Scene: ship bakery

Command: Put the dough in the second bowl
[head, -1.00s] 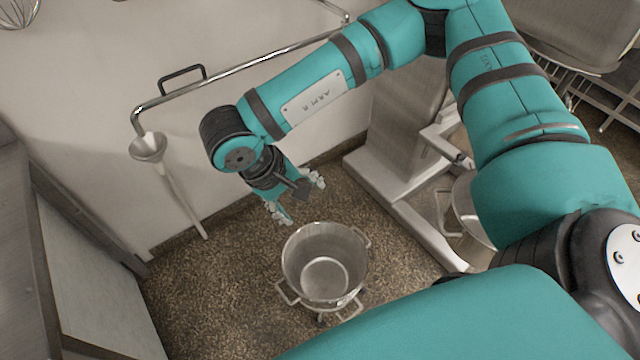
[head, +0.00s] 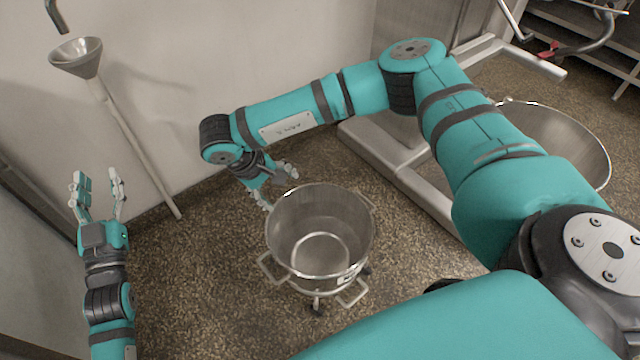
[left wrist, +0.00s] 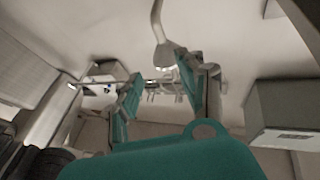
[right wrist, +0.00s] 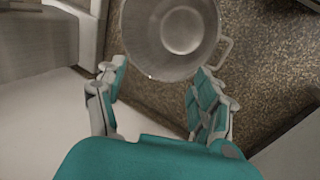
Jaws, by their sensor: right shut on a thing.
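A steel bowl (head: 300,222) on a wheeled frame with side handles stands on the floor at the centre of the head view. Its inside shows only bare metal. My right gripper (head: 278,190) is at its far left rim, shut on the bowl; the exact contact is hard to see. The bowl also shows beyond the fingers in the right wrist view (right wrist: 150,50). A second, wider steel bowl (head: 575,135) is at the right, partly hidden by my right arm. My left gripper (head: 97,182) is raised at the left, open and empty. I see no dough.
A steel machine base (head: 400,175) stands on the floor behind my right arm. A funnel (head: 78,58) with a long pipe (head: 140,150) runs down the wall at left. The speckled floor (head: 200,270) left of the wheeled bowl is clear.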

